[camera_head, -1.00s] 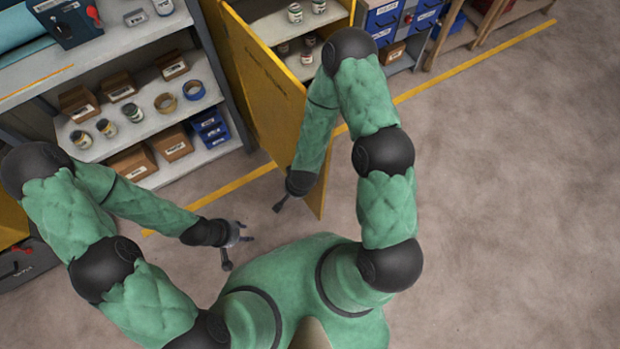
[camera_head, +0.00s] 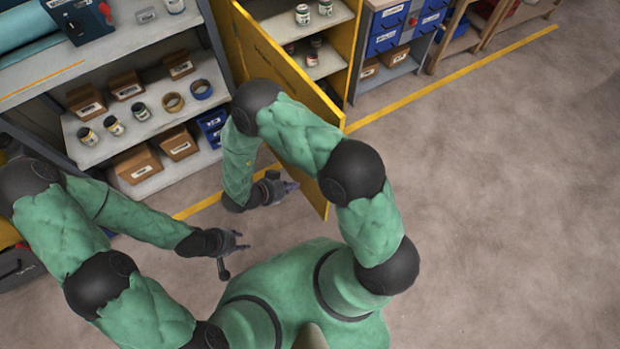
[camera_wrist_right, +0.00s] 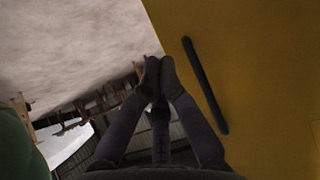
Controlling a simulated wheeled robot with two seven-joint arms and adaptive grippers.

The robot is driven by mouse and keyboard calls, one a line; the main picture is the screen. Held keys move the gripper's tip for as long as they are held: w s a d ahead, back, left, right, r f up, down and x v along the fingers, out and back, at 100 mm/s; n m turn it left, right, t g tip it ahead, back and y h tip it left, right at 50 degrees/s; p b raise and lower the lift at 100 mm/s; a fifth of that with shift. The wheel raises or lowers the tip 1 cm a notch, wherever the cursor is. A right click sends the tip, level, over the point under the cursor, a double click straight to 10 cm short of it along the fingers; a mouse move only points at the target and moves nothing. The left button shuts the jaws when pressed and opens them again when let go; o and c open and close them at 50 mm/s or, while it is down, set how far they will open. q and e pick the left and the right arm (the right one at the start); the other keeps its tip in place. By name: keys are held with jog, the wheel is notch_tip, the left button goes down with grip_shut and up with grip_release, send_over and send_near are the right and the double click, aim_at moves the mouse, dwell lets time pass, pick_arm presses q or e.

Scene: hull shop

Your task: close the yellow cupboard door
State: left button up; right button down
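The yellow cupboard door (camera_head: 262,52) stands open, swung out from the cupboard (camera_head: 347,48), whose shelves show to its right. My right arm hides part of the door's face in the head view. My right gripper (camera_head: 291,187) is on the left side of the door, near its free end, pointing right. In the right wrist view its fingertips (camera_wrist_right: 158,68) are together with nothing between them. There the door (camera_wrist_right: 258,60) fills the right side, with a dark bar handle (camera_wrist_right: 205,85) beside the fingers, apart from them in the picture. My left gripper (camera_head: 241,240) looks open and empty, left of the door.
A grey shelf unit (camera_head: 150,120) with boxes, jars and tape rolls stands left of the door. Blue drawers (camera_head: 385,35) stand right of the cupboard. A yellow line (camera_head: 450,77) runs along the floor. The floor (camera_head: 490,200) at right is clear.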

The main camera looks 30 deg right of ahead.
jog(key=d+r+b+x, duration=0.1)
jog(key=b+x, duration=0.3)
jog(key=x, duration=0.8)
jog(key=shift+w+d+r, duration=0.15)
jog(key=shift+d+r, duration=0.1)
jog(key=shift+d, duration=0.5)
